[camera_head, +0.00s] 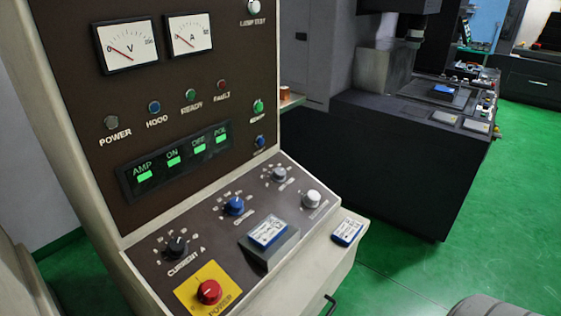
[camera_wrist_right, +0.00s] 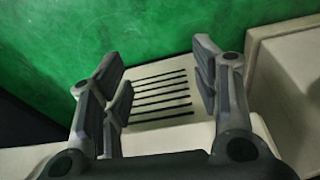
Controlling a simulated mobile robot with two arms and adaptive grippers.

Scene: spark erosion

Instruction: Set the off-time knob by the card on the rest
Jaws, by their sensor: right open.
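On the sloped console in the head view are a black knob (camera_head: 177,246) marked CURRENT A, a blue knob (camera_head: 234,205), a grey knob (camera_head: 279,173) and a pale knob (camera_head: 312,198). The labels by the last three are too small to read surely, so I cannot tell which is the off-time knob. A blue-and-white card (camera_head: 268,232) lies on the dark raised rest (camera_head: 272,254); its writing is unreadable. In the right wrist view my right gripper (camera_wrist_right: 160,78) is open and empty, above a pale surface with dark slots. My left gripper is not in view.
A second card (camera_head: 347,230) lies on the console's pale right ledge. A red power knob (camera_head: 209,291) on a yellow plate is at the front. The upright panel (camera_head: 200,80) carries meters, lamps and green displays. A dark machine (camera_head: 400,160) stands behind; green floor is clear at right.

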